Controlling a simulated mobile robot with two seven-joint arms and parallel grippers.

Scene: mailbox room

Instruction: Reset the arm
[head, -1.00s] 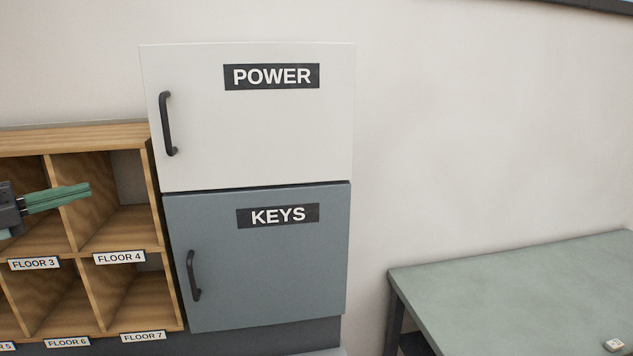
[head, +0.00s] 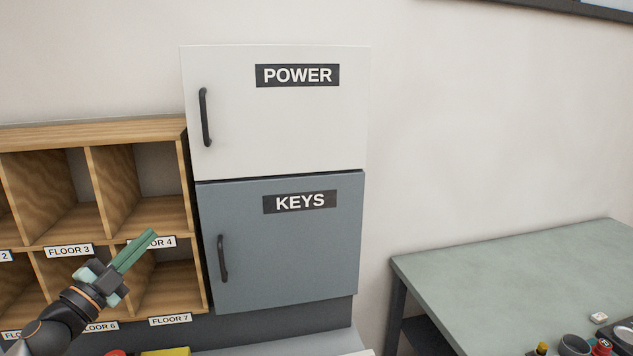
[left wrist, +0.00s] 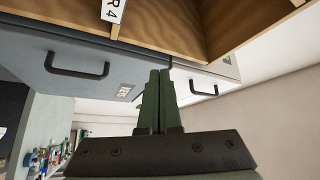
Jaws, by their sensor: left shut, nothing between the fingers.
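My left gripper (head: 134,250) is in front of the wooden pigeonhole shelf (head: 110,132), near the FLOOR 4 label, which it partly covers. Its green fingers are together with nothing between them and point up and to the right. In the left wrist view the shut fingers (left wrist: 158,100) point toward the cabinet handles, with the underside of a wooden shelf above. My right gripper is not in view.
A white POWER cabinet (head: 280,130) stands above a grey KEYS cabinet (head: 290,250), both with doors shut. A green-topped table (head: 500,265) at right carries a cup (head: 574,346) and small items. The visible pigeonholes are empty.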

